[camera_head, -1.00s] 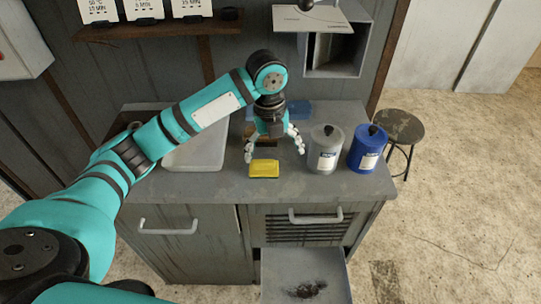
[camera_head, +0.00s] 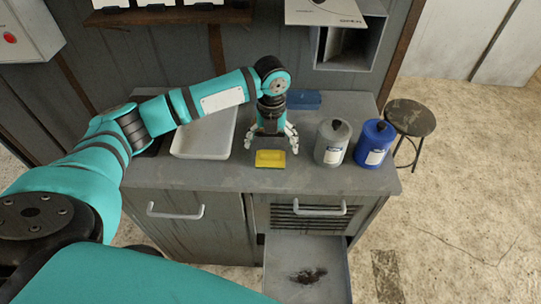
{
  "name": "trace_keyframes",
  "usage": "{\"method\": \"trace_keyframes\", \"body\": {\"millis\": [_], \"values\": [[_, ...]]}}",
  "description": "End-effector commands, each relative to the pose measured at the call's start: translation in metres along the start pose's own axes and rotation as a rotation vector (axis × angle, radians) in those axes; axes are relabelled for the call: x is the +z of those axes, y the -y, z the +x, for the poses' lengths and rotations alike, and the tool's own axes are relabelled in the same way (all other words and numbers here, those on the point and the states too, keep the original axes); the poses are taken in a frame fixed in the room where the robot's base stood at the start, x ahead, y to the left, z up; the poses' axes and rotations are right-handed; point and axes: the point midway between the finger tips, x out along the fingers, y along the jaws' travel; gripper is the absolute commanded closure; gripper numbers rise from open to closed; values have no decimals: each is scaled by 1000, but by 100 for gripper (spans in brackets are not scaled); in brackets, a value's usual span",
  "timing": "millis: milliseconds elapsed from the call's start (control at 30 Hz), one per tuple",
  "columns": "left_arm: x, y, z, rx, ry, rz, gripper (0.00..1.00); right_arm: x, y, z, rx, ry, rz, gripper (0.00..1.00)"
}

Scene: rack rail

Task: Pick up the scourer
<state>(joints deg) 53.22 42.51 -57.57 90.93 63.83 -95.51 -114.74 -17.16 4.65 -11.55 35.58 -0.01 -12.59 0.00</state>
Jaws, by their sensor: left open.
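The scourer (camera_head: 270,159), a small yellow block with a darker edge, lies on the grey worktop (camera_head: 225,178) near its front edge. My left gripper (camera_head: 270,143) points down just behind and above the scourer. Its fingers are spread, with nothing between them that I can see. Whether the fingers touch the scourer cannot be told. My right gripper is not in view.
A grey canister (camera_head: 332,143) and a blue canister (camera_head: 372,144) stand right of the scourer. A white tray (camera_head: 205,137) lies to the left, and a blue item (camera_head: 303,99) at the back. An open drawer (camera_head: 306,262) juts out below. A stool (camera_head: 410,118) stands at right.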

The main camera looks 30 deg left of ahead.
Motion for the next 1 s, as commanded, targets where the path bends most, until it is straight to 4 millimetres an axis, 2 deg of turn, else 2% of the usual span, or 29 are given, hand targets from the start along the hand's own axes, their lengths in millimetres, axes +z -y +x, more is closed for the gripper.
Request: {"method": "trace_keyframes", "body": {"millis": [167, 300, 400, 700, 767, 1000], "values": [[0, -1, 12, 2, -2, 0, 0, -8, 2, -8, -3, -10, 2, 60], [2, -4, 34, 3, -2, -2, 0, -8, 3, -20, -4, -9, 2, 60], [2, -2, 47, 1, -1, 0, 0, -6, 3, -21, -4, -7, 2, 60], [2, -3, 55, 0, 2, 1, 0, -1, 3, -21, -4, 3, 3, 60], [2, -3, 55, 0, 2, 1, 5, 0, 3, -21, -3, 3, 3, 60], [2, -3, 54, 0, 2, 0, 37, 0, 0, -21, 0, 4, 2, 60]]}}
